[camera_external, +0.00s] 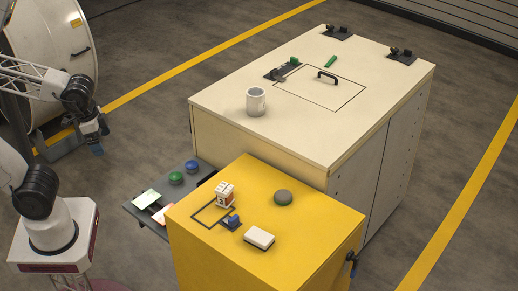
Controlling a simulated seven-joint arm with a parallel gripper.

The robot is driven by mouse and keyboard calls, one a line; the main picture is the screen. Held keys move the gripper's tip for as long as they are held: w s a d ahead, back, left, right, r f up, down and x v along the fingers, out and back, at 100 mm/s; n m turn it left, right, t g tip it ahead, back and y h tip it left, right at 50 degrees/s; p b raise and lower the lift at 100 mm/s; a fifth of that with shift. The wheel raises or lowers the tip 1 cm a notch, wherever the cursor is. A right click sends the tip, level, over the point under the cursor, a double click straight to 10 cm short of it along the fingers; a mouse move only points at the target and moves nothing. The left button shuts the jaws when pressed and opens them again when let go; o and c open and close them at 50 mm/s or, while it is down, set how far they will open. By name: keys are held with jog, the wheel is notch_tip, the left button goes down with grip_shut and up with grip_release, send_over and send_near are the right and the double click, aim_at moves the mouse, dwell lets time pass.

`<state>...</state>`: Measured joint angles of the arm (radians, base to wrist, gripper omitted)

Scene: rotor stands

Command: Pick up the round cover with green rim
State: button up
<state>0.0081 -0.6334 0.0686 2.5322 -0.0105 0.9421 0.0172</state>
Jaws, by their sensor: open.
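A small green round thing (176,178) sits on a dark side shelf (140,214) left of the yellow cabinet. A blue round thing (192,166) sits just behind it. A dark grey round disc (283,197) lies flat on the yellow cabinet top; no green rim can be made out on it. I cannot tell for sure which of these is the round cover with green rim. My gripper (97,148) is at the far left, pointing down, apart from all of them. It is open and appears empty; its fingers are small in view.
The yellow cabinet (300,237) also bears a small white-and-brown box (225,194), a blue item (233,221) and a white block (259,238). Behind it, a taller cream cabinet (225,101) holds a mug (256,101), a black handle (327,76) and a green item (330,61).

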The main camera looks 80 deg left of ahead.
jog(key=shift+c, duration=0.2)
dwell(0.5)
jog(key=w+d+f+n+h, duration=0.25)
jog(key=w+n, duration=0.25)
jog(key=w, duration=0.5)
jog(key=w+d+f+n+t+h, duration=0.1)
jog(key=w+f+n+h, duration=0.2)
jog(key=w, duration=0.7)
jog(key=w+d+f+n+h, duration=0.1)
jog(key=w+d+n+h, duration=0.15)
jog(key=w+n, duration=0.55)
jog(key=n+t, duration=0.7)
jog(key=n, duration=0.5)
send_near(282, 197)
jog(key=shift+w+a+f+h, duration=0.15)
jog(key=shift+w, duration=0.4)
jog(key=shift+w+a+f+h, duration=0.1)
jog(key=shift+w+a+h, duration=0.1)
jog(key=shift+w, duration=0.35)
jog(key=shift+x, duration=1.3)
